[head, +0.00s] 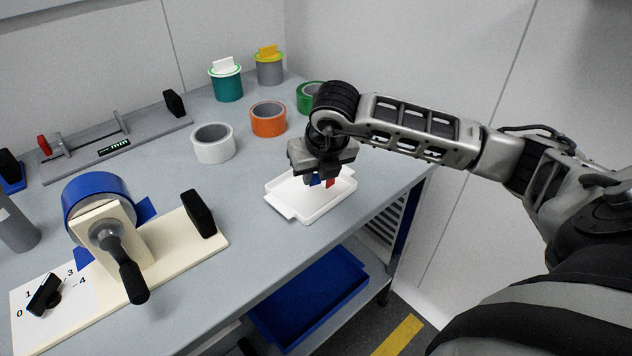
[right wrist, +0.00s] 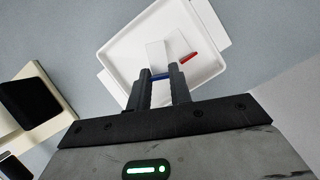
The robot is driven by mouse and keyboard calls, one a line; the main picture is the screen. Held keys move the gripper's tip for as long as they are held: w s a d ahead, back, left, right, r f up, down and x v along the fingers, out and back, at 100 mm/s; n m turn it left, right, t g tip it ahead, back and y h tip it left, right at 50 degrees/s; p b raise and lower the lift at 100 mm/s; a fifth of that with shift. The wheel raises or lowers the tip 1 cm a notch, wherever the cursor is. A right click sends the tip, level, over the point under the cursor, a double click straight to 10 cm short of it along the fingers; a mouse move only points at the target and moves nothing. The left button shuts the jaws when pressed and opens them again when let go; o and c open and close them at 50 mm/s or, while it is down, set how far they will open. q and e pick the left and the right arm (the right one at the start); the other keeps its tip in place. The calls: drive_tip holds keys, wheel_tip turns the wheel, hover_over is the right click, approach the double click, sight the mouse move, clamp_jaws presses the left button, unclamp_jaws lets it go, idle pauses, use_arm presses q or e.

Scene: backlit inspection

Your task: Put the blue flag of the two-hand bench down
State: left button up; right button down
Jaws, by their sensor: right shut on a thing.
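My right gripper (head: 319,177) is over the white tray (head: 289,211) near the right side of the bench, pointing down. It is shut on the blue flag (head: 314,182), which shows as a thin blue strip between the fingertips in the right wrist view (right wrist: 160,76). Most of the flag is hidden by the fingers. A red piece (head: 330,183) is close beside it; it also shows over the tray in the right wrist view (right wrist: 189,57). A small white piece (right wrist: 156,52) is next to the red one. I cannot tell whether the flag touches the tray. My left gripper is not in view.
A cream crank fixture (head: 189,240) with a blue roll stands at front left. White (head: 213,155), orange (head: 268,131) and green (head: 303,100) rolls stand behind the tray. A blue bin (head: 283,336) is below. Bare bench lies between fixture and tray.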

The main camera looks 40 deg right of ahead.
sight(313, 193)
drive_tip(key=shift+f, duration=1.5)
drive_tip(key=c, duration=1.5)
unclamp_jaws()
drive_tip(key=shift+c, duration=0.2)
drive_tip(key=shift+r, duration=0.1)
drive_tip(key=v, duration=1.2)
drive_tip(key=shift+s, duration=0.1)
